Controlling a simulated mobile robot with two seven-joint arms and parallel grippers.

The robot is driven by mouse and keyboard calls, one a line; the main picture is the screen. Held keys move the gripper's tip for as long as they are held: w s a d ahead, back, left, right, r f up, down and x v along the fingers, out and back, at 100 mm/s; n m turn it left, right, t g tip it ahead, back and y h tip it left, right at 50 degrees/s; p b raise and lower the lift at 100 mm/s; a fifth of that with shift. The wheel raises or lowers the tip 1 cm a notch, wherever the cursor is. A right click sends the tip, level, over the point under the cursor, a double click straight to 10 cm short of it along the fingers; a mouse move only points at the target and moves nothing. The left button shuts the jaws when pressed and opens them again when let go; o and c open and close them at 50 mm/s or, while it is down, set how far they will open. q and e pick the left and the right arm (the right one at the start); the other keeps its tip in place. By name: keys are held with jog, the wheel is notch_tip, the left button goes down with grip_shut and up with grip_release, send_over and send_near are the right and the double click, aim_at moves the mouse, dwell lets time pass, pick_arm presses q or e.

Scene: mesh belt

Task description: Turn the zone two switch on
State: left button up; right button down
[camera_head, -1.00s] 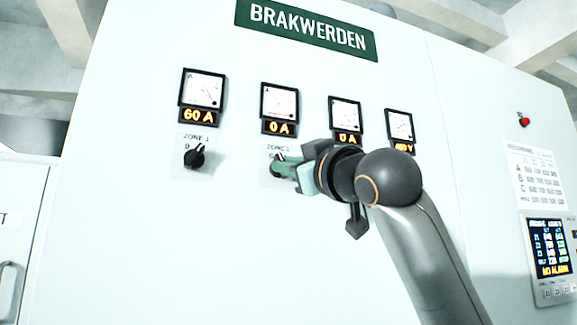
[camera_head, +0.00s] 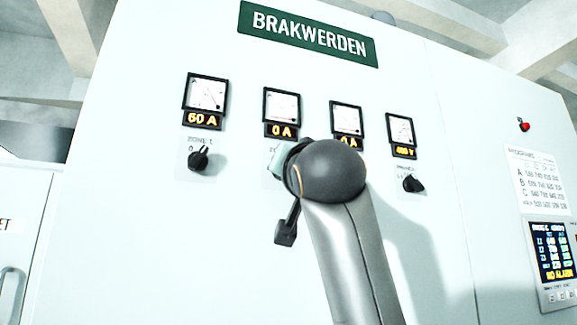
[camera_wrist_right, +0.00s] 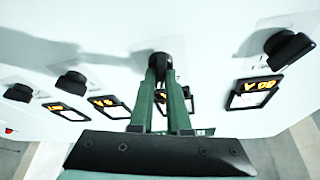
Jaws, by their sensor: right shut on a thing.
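The zone two switch is a small black rotary knob (camera_wrist_right: 160,60) on the pale cabinet front, seen in the right wrist view. My right gripper's green fingers (camera_wrist_right: 160,76) are shut on it, one on each side. In the head view my right gripper (camera_head: 282,160) is at the panel below the second meter, and my dark wrist hides the knob and most of its label. The zone two meter (camera_head: 281,105) reads 0 A on its orange display (camera_head: 281,131). The knob's pointing direction cannot be told. My left gripper is not in view.
The zone one knob (camera_head: 198,159) is to the left, under a meter (camera_head: 206,92) reading 60 A. Another knob (camera_head: 413,184) is to the right. A red lamp (camera_head: 523,124) and a screen (camera_head: 554,251) are farther right. The panel below the knobs is clear at left.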

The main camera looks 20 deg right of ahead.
jog(key=shift+a+m+g+h, duration=0.1)
jog(key=shift+m+g+h, duration=0.2)
jog(key=shift+m+h, duration=0.75)
jog(key=shift+m+y, duration=0.35)
jog(key=shift+m, duration=0.2)
jog(key=c, duration=0.9)
grip_release()
jog(key=b+v, duration=0.5)
jog(key=v, duration=0.7)
jog(key=shift+s+f, duration=0.15)
jog(key=shift+s, duration=0.1)
